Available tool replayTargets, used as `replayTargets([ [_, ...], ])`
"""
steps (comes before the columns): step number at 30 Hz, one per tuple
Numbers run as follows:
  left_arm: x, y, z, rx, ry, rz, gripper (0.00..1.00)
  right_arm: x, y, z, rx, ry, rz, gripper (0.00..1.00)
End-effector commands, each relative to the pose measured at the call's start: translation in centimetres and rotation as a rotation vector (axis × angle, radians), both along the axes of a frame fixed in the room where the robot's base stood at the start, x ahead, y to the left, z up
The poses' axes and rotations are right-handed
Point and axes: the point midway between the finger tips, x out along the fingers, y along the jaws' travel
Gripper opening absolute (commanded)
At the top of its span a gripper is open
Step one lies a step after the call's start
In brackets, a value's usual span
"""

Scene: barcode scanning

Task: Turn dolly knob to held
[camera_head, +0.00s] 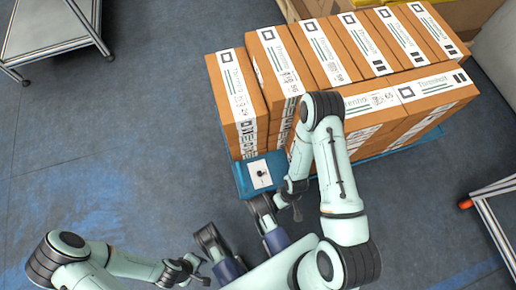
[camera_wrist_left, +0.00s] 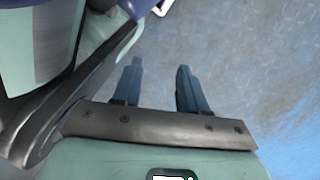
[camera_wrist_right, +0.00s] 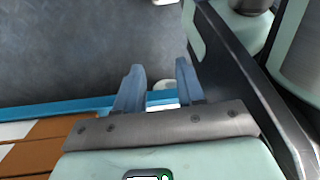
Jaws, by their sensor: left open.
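The blue dolly (camera_head: 245,190) carries the boxes, and its bare front corner shows in the head view. A white plate (camera_head: 257,180) lies on that corner with a small dark knob (camera_head: 262,173) on it. The knob's setting is too small to read. My right gripper (camera_head: 289,207) is beside this corner, off its right side, with its fingers apart. My left gripper (camera_head: 203,270) is open and empty over the floor, well away from the dolly.
Several brown cartons (camera_head: 345,55) stand packed on the dolly, close to my right arm. A grey metal table (camera_head: 45,25) stands at top left. Another frame with an orange end (camera_head: 466,204) is at right. The floor at left is clear.

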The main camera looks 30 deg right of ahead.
Motion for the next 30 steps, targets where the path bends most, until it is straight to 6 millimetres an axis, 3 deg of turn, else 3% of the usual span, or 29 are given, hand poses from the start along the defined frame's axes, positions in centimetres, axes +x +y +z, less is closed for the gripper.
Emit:
replayTargets([
  [1, 0.9, 0.0, 0.9, 0.004, -0.032, -0.002, 0.42, 2.7, 0.2, 0.6, 0.019, -0.06, 0.179, 0.38],
  [6, 4.3, -0.4, 3.0, 0.011, -0.144, -0.013, 0.42, 10.7, -0.2, 2.7, 0.01, -0.204, 0.807, 0.38],
  [9, 5.9, -0.7, 4.1, 0.014, -0.198, -0.017, 0.42, 14.9, -0.8, 4.4, -0.041, -0.247, 1.115, 0.38],
  [12, 6.9, -0.8, 4.8, 0.015, -0.231, -0.023, 0.42, 17.7, -1.4, 5.7, -0.087, -0.26, 1.306, 0.38],
  [15, 7.1, -0.9, 4.8, 0.016, -0.239, -0.024, 0.42, 18.7, -1.7, 5.9, -0.108, -0.259, 1.383, 0.38],
  [19, 6.4, -0.8, 4.0, 0.015, -0.215, -0.022, 0.42, 18.8, -1.7, 4.5, -0.109, -0.258, 1.391, 0.38],
  [30, 1.5, -0.1, 0.6, 0.003, -0.05, -0.008, 0.42, 18.7, -1.6, -3.2, -0.107, -0.259, 1.387, 0.38],
])
